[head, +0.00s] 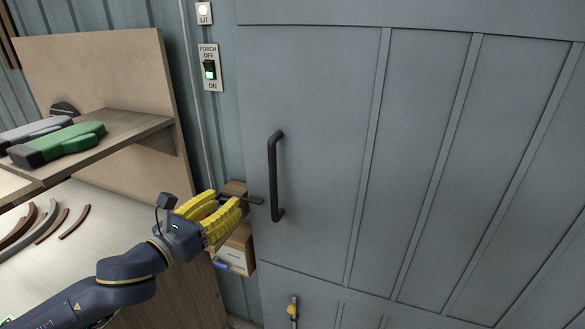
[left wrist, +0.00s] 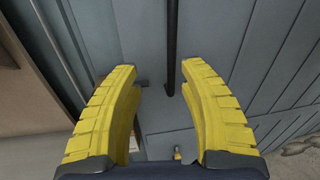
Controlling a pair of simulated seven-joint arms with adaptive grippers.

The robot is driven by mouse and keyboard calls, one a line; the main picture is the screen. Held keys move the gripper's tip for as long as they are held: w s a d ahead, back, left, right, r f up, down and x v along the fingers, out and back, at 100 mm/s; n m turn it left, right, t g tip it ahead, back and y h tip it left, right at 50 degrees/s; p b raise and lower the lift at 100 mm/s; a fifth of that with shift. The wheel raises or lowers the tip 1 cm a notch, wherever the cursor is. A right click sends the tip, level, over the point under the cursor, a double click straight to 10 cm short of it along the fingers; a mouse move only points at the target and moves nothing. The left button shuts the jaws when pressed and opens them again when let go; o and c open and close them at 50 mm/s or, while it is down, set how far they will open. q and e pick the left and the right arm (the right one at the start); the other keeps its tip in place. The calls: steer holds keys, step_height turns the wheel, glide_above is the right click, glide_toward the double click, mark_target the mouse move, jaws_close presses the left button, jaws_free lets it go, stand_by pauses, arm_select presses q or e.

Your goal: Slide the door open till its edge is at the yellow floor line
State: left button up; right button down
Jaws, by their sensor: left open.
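The grey-blue panelled door (head: 330,150) fills the right of the head view and carries a black vertical bar handle (head: 274,176) near its left edge. My left gripper (head: 226,205), with yellow ribbed fingers, is open and empty, to the left of the handle's lower end. In the left wrist view the handle (left wrist: 172,50) comes down beyond the fingertips, its lower end lying between the two fingers of my left gripper (left wrist: 160,78) in the picture. I see no contact with it. The yellow floor line and my right gripper are not in view.
A workbench with a shelf (head: 120,135) holding green and grey tools (head: 62,143) stands at the left. A porch switch (head: 210,68) is on the wall. A cardboard box (head: 238,252) sits behind my gripper. A small yellow latch-like part (head: 293,308) is low on the door.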

mark_target(270, 170)
arm_select(q)
steer(key=shift+m+g+h, duration=0.3)
steer(key=shift+m, duration=0.4)
steer(key=x, duration=0.5)
steer(key=d+r+x, duration=0.1)
steer(key=x, duration=0.5)
steer(key=s+x, duration=0.1)
steer(key=x, duration=0.4)
steer(key=shift+w+d+r, duration=0.3)
steer(key=shift+d+r, duration=0.05)
steer(key=shift+d, duration=0.1)
steer(key=shift+o, duration=0.3)
jaws_close()
